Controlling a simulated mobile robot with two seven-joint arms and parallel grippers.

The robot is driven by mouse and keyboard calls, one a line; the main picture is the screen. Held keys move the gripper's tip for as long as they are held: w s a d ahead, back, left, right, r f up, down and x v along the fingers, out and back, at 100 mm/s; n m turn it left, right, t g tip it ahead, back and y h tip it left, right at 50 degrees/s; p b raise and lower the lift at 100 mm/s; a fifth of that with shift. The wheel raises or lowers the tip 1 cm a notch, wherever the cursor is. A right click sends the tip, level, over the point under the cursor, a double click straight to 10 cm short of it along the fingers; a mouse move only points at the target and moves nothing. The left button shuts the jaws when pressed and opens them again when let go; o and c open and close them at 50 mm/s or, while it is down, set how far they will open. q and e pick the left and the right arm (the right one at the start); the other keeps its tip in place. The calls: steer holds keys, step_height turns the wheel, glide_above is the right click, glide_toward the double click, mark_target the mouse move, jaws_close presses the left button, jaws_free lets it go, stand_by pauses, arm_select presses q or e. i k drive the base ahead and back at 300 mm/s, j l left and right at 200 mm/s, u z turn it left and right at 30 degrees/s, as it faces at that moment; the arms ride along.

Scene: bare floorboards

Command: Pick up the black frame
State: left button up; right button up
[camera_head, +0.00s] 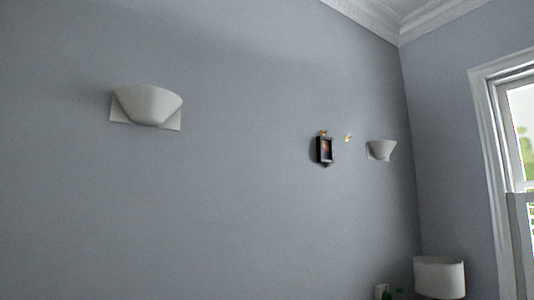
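The black frame (325,150) is small and hangs on the grey wall, right of the middle of the head view. It holds a dark picture with an orange patch. A small gold-coloured piece (323,133) shows at its top edge. Neither of my grippers is in view.
Another small gold-coloured piece (348,138) is on the wall right of the frame. White wall lamps are at the left (148,106) and right (381,150). A white lampshade (439,277) stands low at the right, near a window (517,180). The floor is out of view.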

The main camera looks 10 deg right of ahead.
mark_target(325, 145)
steer(key=l+u, duration=0.15)
steer(key=u, duration=0.2)
steer(key=i+l+u, duration=0.1)
steer(key=u, duration=0.3)
steer(key=l+u, duration=0.7)
steer(key=k+l+u, duration=0.15)
steer(key=l+u, duration=0.15)
steer(key=k+l+u, duration=0.2)
steer(key=l, duration=0.2)
steer(key=k+l+u, duration=0.2)
steer(key=l, duration=0.25)
steer(key=k+l+u, duration=0.15)
steer(key=l, duration=0.25)
steer(key=k+l+u, duration=0.2)
steer(key=l, duration=0.15)
steer(key=k+l, duration=0.25)
steer(key=k+l+u, duration=0.1)
steer(key=k+l, duration=0.15)
steer(key=l, duration=0.2)
